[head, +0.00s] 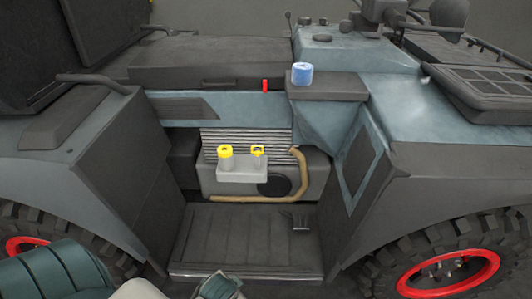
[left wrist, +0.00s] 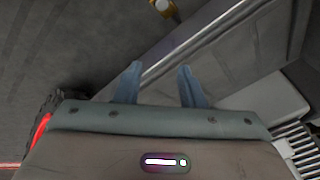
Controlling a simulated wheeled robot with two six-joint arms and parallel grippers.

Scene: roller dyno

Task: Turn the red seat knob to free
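A small red knob (head: 265,86) stands upright on the vehicle's blue-grey side ledge, left of the blue cylinder, in the head view. Its turn position is too small to tell. My left gripper (left wrist: 159,72) shows in the left wrist view with its two fingers apart and nothing between them. Parts of my left arm show at the bottom left of the head view, low and well away from the knob; the fingers are hidden there. The knob is not seen in the left wrist view. My right gripper is in neither view.
A blue cylinder (head: 302,74) stands on a dark box (head: 325,87) right of the knob. Below is a recess with two yellow-topped fittings (head: 225,151) (head: 257,150), a brown pipe (head: 304,175) and a footwell floor (head: 245,240). Red-rimmed wheels (head: 450,272) flank it.

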